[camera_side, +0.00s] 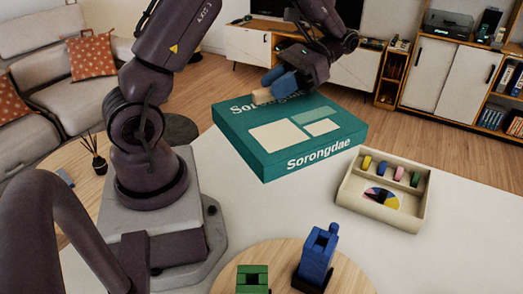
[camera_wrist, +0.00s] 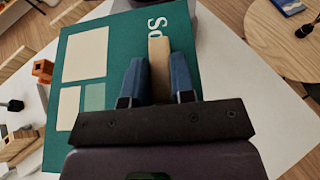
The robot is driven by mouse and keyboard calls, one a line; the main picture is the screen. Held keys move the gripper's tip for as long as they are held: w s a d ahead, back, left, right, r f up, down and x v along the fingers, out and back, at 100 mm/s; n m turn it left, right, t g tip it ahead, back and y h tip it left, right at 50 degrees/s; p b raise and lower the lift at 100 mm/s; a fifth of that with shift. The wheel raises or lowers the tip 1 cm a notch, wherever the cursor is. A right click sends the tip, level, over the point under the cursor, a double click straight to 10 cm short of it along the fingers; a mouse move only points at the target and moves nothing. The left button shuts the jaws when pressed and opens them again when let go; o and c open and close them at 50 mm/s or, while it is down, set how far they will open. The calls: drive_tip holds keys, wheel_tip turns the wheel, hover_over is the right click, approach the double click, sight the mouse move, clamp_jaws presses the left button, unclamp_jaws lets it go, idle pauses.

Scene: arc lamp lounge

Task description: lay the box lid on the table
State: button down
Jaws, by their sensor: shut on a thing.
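The box lid (camera_side: 262,143) is teal, with cream panels and "Sorongdae" lettering, at the back of the white table (camera_side: 236,200). A pale wooden bar handle (camera_side: 262,96) stands out on its top. My gripper (camera_side: 278,82) is over the lid's far part, its blue fingers shut on the handle. In the wrist view the handle (camera_wrist: 159,72) lies between the two fingers (camera_wrist: 157,85), with the lid (camera_wrist: 112,52) spread out beneath. The lid's underside is hidden, and I cannot tell whether it touches the table or a box base.
A cream tray (camera_side: 345,203) with several coloured pieces and a spinner stands right of the lid. A round wooden board (camera_side: 228,277) at the front holds a green piece (camera_side: 252,279) and a blue piece (camera_side: 317,254). White tabletop is bare between board and lid.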

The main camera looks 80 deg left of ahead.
drive_tip(key=w+a+r+m+t+y, duration=0.45)
drive_tip(key=a+m+t+y, duration=0.35)
drive_tip(key=m, duration=0.3)
drive_tip(key=w+a+r+m+t+y, duration=0.3)
drive_tip(key=a+r+m+t+y, duration=0.25)
drive_tip(key=a+m+y, duration=0.35)
drive_tip(key=shift+m, duration=0.4)
drive_tip(key=f, duration=1)
drive_tip(key=d+f, duration=0.1)
drive_tip(key=f, duration=2.1)
drive_tip(key=shift+d+f, duration=0.25)
drive_tip(key=shift+d, duration=0.05)
drive_tip(key=c, duration=1)
unclamp_jaws()
drive_tip(key=shift+o, duration=0.2)
